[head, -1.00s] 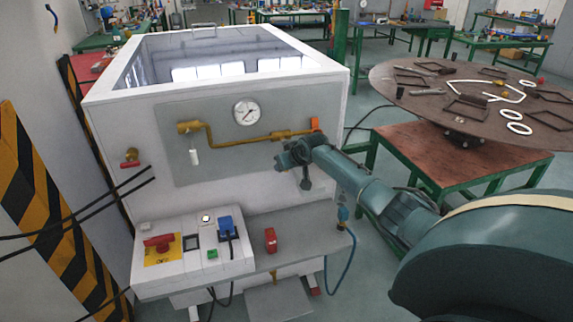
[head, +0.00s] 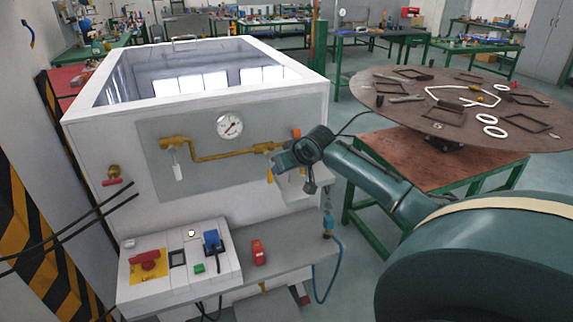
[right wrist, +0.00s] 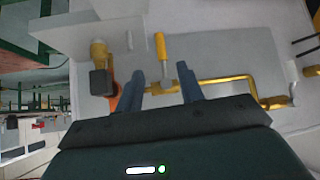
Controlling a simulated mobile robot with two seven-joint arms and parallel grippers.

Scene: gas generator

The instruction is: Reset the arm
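My right arm (head: 375,185) reaches in from the right in the head view to the front of the white gas generator cabinet (head: 90,165). My right gripper (head: 276,170) is near the right end of the brass pipe (head: 215,154), partly hidden by the wrist. In the right wrist view, the two blue-grey fingers of the right gripper (right wrist: 163,78) stand apart with nothing held between them. A yellow handle (right wrist: 162,47) shows beyond the fingertips, and the brass pipe (right wrist: 228,80) runs off to the right. My left gripper is not in view.
A round gauge (head: 229,126) sits on the panel above the pipe. Below are a control box with a red switch (head: 149,260) and a red block (head: 258,252) on the grey shelf. A round brown table (head: 455,110) with frames and rings stands at the right, near my arm.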

